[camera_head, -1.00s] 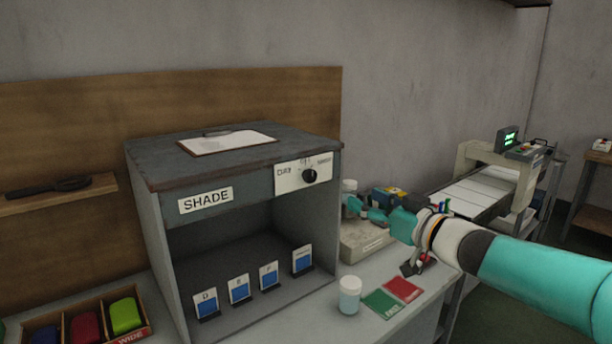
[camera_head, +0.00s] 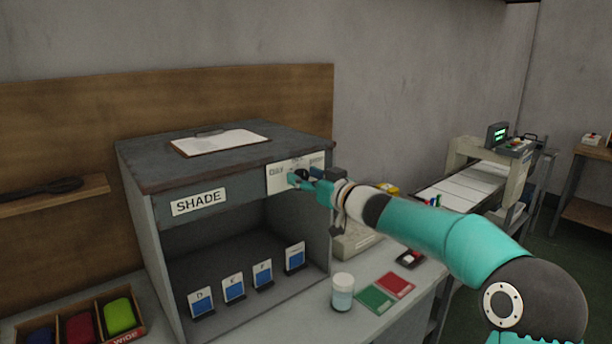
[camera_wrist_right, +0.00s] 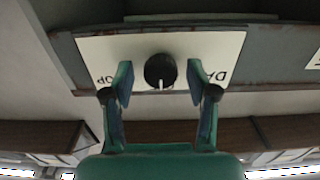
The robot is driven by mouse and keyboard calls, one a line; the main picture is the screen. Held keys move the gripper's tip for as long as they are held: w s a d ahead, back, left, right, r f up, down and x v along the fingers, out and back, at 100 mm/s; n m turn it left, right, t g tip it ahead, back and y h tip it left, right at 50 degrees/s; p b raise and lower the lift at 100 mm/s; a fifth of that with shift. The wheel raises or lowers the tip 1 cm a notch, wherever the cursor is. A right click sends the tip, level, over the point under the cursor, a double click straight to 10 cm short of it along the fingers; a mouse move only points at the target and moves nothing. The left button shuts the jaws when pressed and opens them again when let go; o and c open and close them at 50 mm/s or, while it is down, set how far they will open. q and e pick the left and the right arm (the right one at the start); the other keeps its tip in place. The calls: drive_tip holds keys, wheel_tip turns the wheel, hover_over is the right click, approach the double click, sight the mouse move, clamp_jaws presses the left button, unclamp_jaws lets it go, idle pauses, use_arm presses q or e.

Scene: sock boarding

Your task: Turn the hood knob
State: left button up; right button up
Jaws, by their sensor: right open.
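The hood is a grey box marked SHADE (camera_head: 215,160) with an open front. Its black round knob (camera_wrist_right: 160,71) sits on a white label plate (camera_wrist_right: 210,46) at the upper right of the hood front. In the right wrist view the knob lies between the two fingertips, with a gap on each side and its white pointer mark toward the bottom of the picture. My right gripper (camera_wrist_right: 160,85) is open around the knob. In the head view my right gripper (camera_head: 297,178) is at the plate and partly covers the knob. My left gripper is not in view.
A clipboard (camera_head: 230,139) lies on the hood. Blue sample cards (camera_head: 234,287) stand inside it. A box of coloured socks (camera_head: 119,316) is at lower left.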

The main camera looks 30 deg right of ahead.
drive_tip(key=shift+w, duration=0.1)
clamp_jaws()
idle(0.3)
drive_tip(key=shift+n, duration=0.4)
drive_tip(key=n, duration=0.4)
drive_tip(key=shift+a, duration=0.1)
drive_tip(key=n, duration=0.2)
drive_tip(key=n+b, duration=0.1)
drive_tip(key=n, duration=0.2)
drive_tip(key=shift+a+f, duration=0.1)
drive_tip(key=shift+f, duration=0.1)
drive_tip(key=shift+n, duration=0.3)
unclamp_jaws()
drive_tip(key=shift+r, duration=0.1)
